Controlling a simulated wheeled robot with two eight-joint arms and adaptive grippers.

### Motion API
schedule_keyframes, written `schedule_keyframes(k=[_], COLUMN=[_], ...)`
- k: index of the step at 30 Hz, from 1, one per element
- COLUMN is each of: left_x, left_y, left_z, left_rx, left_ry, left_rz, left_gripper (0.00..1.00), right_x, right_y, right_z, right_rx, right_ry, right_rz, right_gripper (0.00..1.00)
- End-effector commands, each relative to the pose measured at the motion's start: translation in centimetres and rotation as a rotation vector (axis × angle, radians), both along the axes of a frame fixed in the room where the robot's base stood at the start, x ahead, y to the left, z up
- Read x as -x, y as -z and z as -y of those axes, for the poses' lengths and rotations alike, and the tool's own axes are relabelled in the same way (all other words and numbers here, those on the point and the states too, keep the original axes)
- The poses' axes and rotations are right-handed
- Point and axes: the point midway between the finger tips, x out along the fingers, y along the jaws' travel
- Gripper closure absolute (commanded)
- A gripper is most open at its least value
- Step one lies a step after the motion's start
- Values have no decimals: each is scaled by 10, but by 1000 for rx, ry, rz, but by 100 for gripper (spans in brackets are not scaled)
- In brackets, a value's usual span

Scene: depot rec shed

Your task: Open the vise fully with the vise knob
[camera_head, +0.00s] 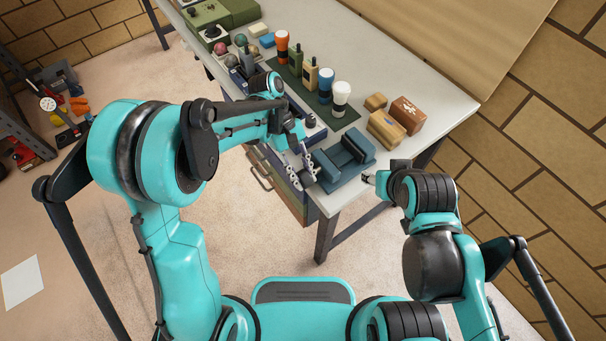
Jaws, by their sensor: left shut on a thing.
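The blue vise (353,171) sits on the near edge of the workbench, with two upright jaw blocks and a gap between them. Its knob is at the left end, mostly hidden by my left gripper (309,168). My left gripper reaches down from the upper left and is shut on the vise knob, though the fingers are small and partly covered here. My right gripper (369,178) is close to the right end of the vise, low by the bench edge. Whether its fingers are apart is too small to tell.
The workbench (435,85) holds a dark green mat (345,118) with several bottles, brown blocks (386,128) right of it, and colored balls (231,61) farther back. Drawers (282,183) are below the near edge. A shelf with tools stands far left.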

Motion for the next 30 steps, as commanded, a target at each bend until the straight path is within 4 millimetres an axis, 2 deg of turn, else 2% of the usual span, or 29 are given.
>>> schedule_keyframes(k=[1,2,3,4,13,17,30], left_x=[0,0,0,0,0,-5,-47], left_y=[0,0,0,0,-1,-9,-81], left_z=[0,0,0,0,0,-4,-34], left_rx=[1,1,0,0,0,0,0], left_ry=[0,0,0,0,0,-1,-2], left_rz=[-1,-1,0,0,0,0,2], left_gripper=[100,68,58,53,53,53,53], right_x=[0,0,0,0,0,0,0], right_y=[0,0,0,0,0,0,0], right_z=[0,0,0,0,0,0,0], right_rx=[0,0,0,0,0,0,0], right_ry=[0,0,0,0,0,0,0], right_rz=[0,0,0,0,0,0,0], right_gripper=[53,53,53,53,53,53,53])
